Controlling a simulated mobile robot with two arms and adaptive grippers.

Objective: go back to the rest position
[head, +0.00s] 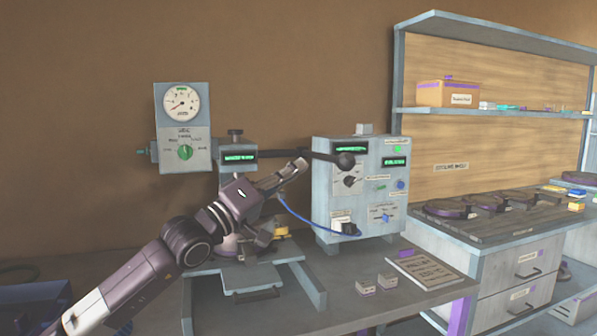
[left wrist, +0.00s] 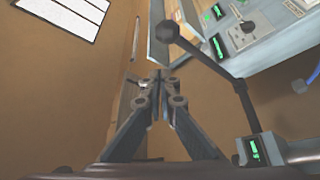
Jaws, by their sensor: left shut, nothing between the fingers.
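My left gripper (head: 292,173) is in the middle of the head view, at the end of my arm that comes in from the lower left. It is in front of the plate press (head: 238,157), near the black lever with a ball knob (head: 345,160). In the left wrist view its fingers (left wrist: 158,78) are shut together with nothing between them. The lever also shows in the left wrist view (left wrist: 212,62), to the right of the fingers and apart from them in that picture. My arm hides part of the press. My right gripper is not in view.
The grey control box (head: 325,205) with green displays stands right of the press. A gauge box (head: 185,125) is at the left. Two small blocks (head: 376,284) and a sign (head: 428,268) lie on the table. A shelf unit (head: 490,108) and drawers (head: 515,280) stand at the right.

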